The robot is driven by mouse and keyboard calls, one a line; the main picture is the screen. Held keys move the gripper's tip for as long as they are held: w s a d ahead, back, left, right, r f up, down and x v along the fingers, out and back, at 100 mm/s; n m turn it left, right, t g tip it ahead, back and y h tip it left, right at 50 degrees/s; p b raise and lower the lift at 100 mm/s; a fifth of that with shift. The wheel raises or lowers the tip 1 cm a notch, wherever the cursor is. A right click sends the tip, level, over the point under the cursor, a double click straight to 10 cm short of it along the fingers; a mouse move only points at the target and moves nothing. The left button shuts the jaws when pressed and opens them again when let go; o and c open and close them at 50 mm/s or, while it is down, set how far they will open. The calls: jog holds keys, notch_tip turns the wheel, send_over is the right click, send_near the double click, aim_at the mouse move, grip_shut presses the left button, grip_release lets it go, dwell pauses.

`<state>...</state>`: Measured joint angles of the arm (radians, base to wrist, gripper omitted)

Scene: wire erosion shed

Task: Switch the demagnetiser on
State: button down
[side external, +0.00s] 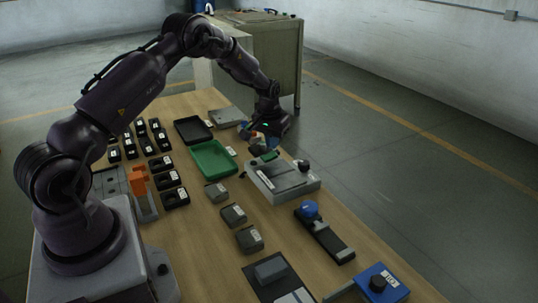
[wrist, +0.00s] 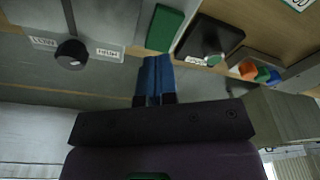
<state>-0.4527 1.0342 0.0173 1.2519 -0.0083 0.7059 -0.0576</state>
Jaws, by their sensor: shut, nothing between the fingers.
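A grey flat-topped unit (side external: 283,181) with a black knob (side external: 303,166) stands at the table's far edge; it looks like the demagnetiser, though I cannot read its name. In the wrist view the grey unit (wrist: 25,22) is at the upper left, its black knob (wrist: 72,53) between two white labels too small to read surely. My gripper (side external: 262,142) is above the table's far edge, beyond the unit's left end in the side view. Its blue fingers (wrist: 155,80) are together and empty, to the right of the knob in the wrist view, apart from it.
A green tray (side external: 229,164) and a black tray (side external: 193,142) lie near the unit. Along the table are a black rail with a blue knob (side external: 311,209), a blue box with a black knob (side external: 390,277) and small grey blocks (side external: 233,215). Bare wood shows between them.

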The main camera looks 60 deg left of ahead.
aim_at(268, 158)
jog(key=shift+f, duration=1.25)
dwell(0.7)
jog(key=shift+r, duration=3.55)
jog(key=shift+s+d+f, duration=0.1)
jog(key=shift+s+f, duration=0.15)
jog(key=shift+s, duration=0.05)
jog(key=shift+s+d+f+g, duration=0.4)
jog(key=shift+s+f, duration=0.1)
jog(key=shift+s, duration=0.2)
jog(key=s+d+r+m+t, duration=0.4)
jog(key=s+d+r+m, duration=0.2)
jog(key=s+d+r, duration=1.7)
jog(key=s+r, duration=0.1)
jog(key=s, duration=0.2)
jog(key=shift+s+d+r+t+h, duration=0.15)
jog(key=shift+s+r+t+h, duration=0.1)
jog(key=shift+s+t+h, duration=0.15)
